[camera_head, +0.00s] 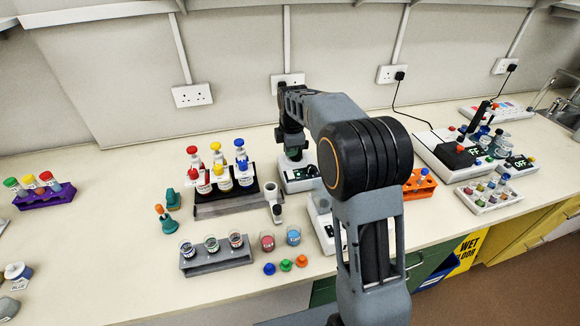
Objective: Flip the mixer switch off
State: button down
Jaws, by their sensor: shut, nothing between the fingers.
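My arm reaches from the bottom over the middle of the bench and hides part of it. My gripper (293,154) points down at the back of the bench, above a small white device (290,185) with a dark display. It looks shut and empty, but its fingertips are small and partly dark. I cannot tell whether it touches the device. This device may be the mixer; no switch shows clearly on it. Another white device (321,227) stands nearer, partly hidden by my arm. A larger white device (431,145) with a dark top stands to the right.
A rack of colour-capped bottles (232,203) stands left of my gripper, with a grey vial rack (217,264) in front. An orange rack (419,189) is right of my arm. A purple rack (46,199) is far left.

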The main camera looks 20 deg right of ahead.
aim_at(290, 172)
jog(key=f, duration=0.2)
jog(key=f+p, duration=0.1)
jog(key=f, duration=0.2)
jog(key=w+f, duration=0.1)
jog(key=f, duration=0.2)
jog(key=shift+f, duration=0.25)
jog(key=shift+f, duration=0.1)
